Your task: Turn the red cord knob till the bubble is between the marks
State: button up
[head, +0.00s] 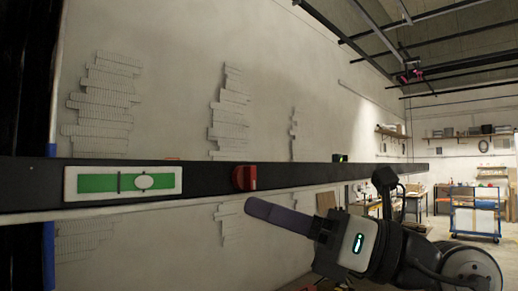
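The level vial (96,184) is a green strip in a white frame on the long dark bar, at the left of the head view. Its bubble (154,181) is a white oval right of the vial's middle. One dark upright mark (119,182) stands clearly left of the bubble. A second mark is hard to make out near the bubble's left edge. The red cord knob (245,178) sits on the bar, right of the vial. My gripper (253,207) points left, with its purple finger tip just below the knob, apparently apart from it. The fingers overlap, so their opening is hidden.
The dark bar (330,172) runs across the view along the pale wall. Grey stepped reliefs (230,110) show above and below it. A small dark device with a green light (339,158) sits on the bar's top. A blue cart (475,212) stands far right.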

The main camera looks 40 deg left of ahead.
aim_at(254, 172)
jog(key=w+d+r+m+t+h+p, duration=0.25)
jog(key=w+d+r+t, duration=0.2)
jog(key=w+t, duration=0.45)
jog(key=shift+m+t+y, duration=0.35)
jog(key=shift+t+y, duration=0.1)
jog(key=shift+t, duration=0.25)
jog(key=a+p, duration=0.1)
jog(key=a, duration=0.3)
jog(key=a+p, duration=0.2)
jog(key=a, duration=0.3)
jog(key=a+p, duration=0.1)
jog(key=a, duration=0.4)
jog(key=shift+w, duration=0.3)
grip_shut()
